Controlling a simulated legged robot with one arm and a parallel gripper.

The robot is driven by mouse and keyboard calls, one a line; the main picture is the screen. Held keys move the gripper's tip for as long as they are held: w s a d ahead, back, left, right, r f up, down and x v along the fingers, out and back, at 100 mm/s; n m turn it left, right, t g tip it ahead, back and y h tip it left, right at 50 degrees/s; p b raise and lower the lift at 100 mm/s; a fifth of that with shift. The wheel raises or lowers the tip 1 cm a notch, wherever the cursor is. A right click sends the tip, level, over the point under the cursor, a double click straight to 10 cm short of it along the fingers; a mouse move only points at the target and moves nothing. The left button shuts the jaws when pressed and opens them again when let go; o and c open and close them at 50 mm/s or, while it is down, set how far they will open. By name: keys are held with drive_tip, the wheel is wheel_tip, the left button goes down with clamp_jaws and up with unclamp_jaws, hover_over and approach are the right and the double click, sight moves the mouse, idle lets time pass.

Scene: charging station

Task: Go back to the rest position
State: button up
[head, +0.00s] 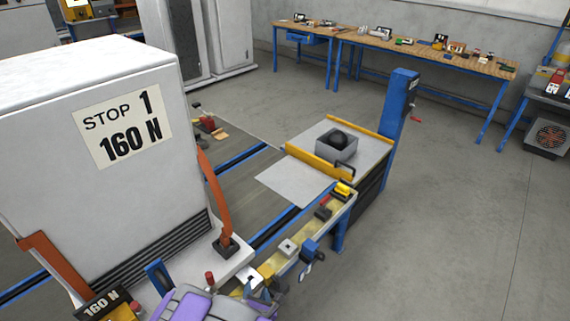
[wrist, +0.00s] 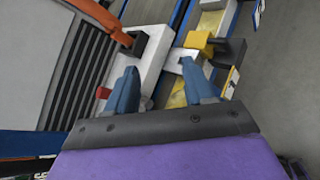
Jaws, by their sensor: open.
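My gripper (wrist: 159,72) is open in the wrist view, its two blue fingers apart with nothing held between them. Beyond the fingertips are the white base of an orange lever (wrist: 128,38) and a yellow block with a dark part (wrist: 200,42). I cannot tell whether the fingers touch anything. In the head view, my purple wrist shows at the bottom edge, beside the front of the white cabinet marked "STOP 1 160 N" (head: 120,125).
A blue-edged rail bench (head: 290,245) with small fittings runs away to the right of my gripper. At its far end, a grey box with a dark ball (head: 337,148) sits on a platform beside a blue post (head: 395,120). A workbench (head: 400,48) stands behind. The floor at right is clear.

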drive_tip(key=w+d+r+m+g+h, duration=0.25)
drive_tip(key=d+r+m+g, duration=0.35)
drive_tip(key=m, duration=0.5)
drive_tip(key=s+d+r+m+g, duration=0.3)
drive_tip(key=s+d+r+m, duration=0.25)
drive_tip(key=r+m, duration=0.3)
drive_tip(key=s+d+r+m+g, duration=0.2)
drive_tip(key=s+d+r+m, duration=0.1)
drive_tip(key=s+r, duration=0.3)
drive_tip(key=s+d+r+m+g, duration=0.2)
drive_tip(key=s+d+r+m, duration=0.2)
drive_tip(key=s, duration=0.7)
drive_tip(key=s+d+r+m+g, duration=0.1)
drive_tip(key=s+d+r+m, duration=0.3)
drive_tip(key=s+r, duration=0.4)
drive_tip(key=shift+s+d+r+g, duration=0.25)
drive_tip(key=shift+s+d+g, duration=0.15)
drive_tip(key=shift+d, duration=0.45)
drive_tip(key=shift+m, duration=0.25)
